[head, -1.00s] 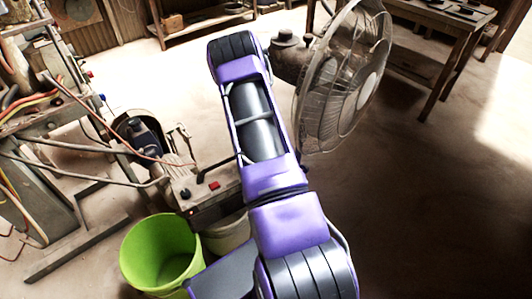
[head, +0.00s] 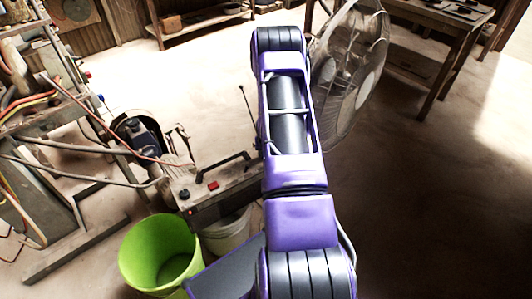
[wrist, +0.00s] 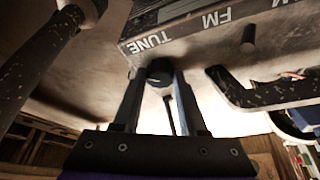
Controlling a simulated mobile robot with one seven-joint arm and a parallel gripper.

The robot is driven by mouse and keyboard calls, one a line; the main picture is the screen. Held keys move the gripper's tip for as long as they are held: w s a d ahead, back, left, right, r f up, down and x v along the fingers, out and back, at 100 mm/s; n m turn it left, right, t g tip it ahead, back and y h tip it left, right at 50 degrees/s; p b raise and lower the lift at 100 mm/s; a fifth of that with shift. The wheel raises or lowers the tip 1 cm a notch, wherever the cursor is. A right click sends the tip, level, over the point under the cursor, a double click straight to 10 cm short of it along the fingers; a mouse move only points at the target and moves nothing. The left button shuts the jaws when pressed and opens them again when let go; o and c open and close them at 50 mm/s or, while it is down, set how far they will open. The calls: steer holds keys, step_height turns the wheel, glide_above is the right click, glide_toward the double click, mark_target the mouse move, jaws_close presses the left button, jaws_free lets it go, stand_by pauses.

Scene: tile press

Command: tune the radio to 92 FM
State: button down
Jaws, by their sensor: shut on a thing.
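The radio (head: 215,202) is a dark, worn box with a carrying handle, an antenna and a red button, left of my arm in the head view. My arm hides its right end. In the wrist view the radio's scale edge (wrist: 195,32) shows at the top with the letters TUNE and FM. A dark round knob (wrist: 159,71) sits by the word TUNE. My gripper (wrist: 158,82) has its two fingers on either side of this knob, shut on it. The tuning pointer and the set frequency cannot be read. My gripper is hidden in the head view.
A green bucket (head: 161,252) and a pale bucket (head: 226,232) stand below the radio. A standing fan (head: 349,72) is close to the right of my arm. Machinery with cables (head: 50,125) fills the left. The floor at right is clear.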

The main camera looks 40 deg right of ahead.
steer(key=shift+c, duration=2.2)
jaws_free()
steer(key=shift+r, duration=0.1)
steer(key=p+v, duration=0.2)
steer(key=v, duration=1.5)
steer(key=shift+p, duration=0.4)
steer(key=shift+r, duration=0.1)
